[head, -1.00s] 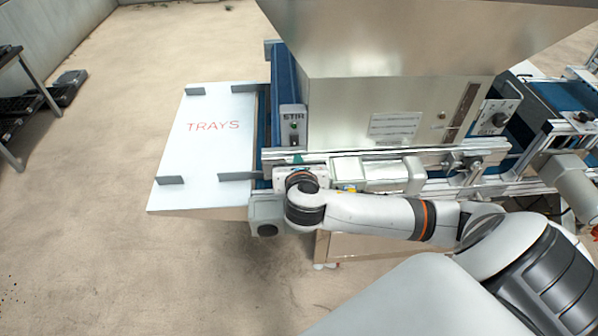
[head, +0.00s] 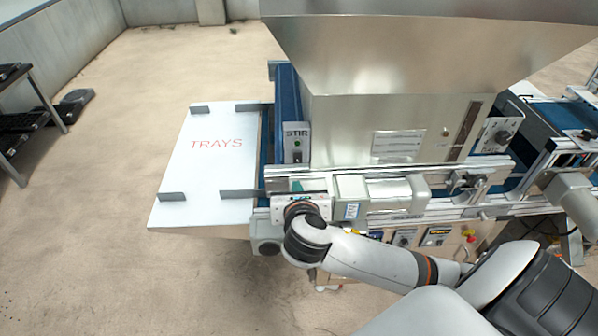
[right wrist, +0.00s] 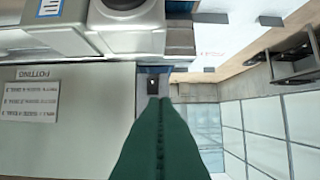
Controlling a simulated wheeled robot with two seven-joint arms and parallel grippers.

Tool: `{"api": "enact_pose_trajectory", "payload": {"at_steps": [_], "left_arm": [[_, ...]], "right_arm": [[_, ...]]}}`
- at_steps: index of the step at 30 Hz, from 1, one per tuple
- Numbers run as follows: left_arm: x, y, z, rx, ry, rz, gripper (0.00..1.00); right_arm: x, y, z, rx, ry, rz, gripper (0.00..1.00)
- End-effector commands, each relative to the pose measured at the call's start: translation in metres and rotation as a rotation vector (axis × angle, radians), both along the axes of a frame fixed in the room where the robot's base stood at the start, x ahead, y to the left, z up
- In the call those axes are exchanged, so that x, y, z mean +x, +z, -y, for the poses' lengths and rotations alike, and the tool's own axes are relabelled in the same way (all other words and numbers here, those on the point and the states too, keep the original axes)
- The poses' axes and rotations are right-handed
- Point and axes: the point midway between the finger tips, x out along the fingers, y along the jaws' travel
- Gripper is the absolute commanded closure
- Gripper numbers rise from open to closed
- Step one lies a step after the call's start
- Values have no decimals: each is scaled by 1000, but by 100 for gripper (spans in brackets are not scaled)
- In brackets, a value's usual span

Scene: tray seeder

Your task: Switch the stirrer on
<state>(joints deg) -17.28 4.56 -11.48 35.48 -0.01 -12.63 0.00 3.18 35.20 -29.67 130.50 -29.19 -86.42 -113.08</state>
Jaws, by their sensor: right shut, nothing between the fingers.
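The stirrer's switch box (head: 296,143) is a small grey box marked STIR, standing by the blue belt at the left of the metal hopper. It has a green button or lamp and a small dark switch below it; the switch position is too small to tell. My right gripper (head: 297,184) is a little in front of the box, apart from it, with its green fingers shut and empty. In the right wrist view the green fingers (right wrist: 158,102) are together and point toward the grey switch box (right wrist: 153,82). My left gripper is not in view.
The metal hopper (head: 350,125) rises to the right of the box. A white TRAYS board (head: 205,165) is at the left. A dark rack (head: 40,100) stands far left on open floor.

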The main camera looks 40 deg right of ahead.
Motion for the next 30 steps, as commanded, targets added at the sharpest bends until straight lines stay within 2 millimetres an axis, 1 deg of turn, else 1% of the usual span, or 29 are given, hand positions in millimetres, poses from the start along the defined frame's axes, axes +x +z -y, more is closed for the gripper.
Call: {"api": "enact_pose_trajectory", "payload": {"at_steps": [1, 4, 8, 19, 23, 30], "left_arm": [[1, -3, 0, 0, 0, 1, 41], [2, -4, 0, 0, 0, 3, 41], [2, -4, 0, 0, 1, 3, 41], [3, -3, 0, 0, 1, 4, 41], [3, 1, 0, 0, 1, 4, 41], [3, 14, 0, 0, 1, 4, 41]], "right_arm": [[-2, -6, 1, 8, -6, -6, 100], [-4, -9, 5, -1, -15, -11, 100], [-5, -9, 9, -10, -22, -15, 100], [-2, -10, 11, -13, -22, -15, 100], [9, -14, 18, -13, -23, -15, 100], [48, -33, 42, -12, -25, -16, 100]]}}
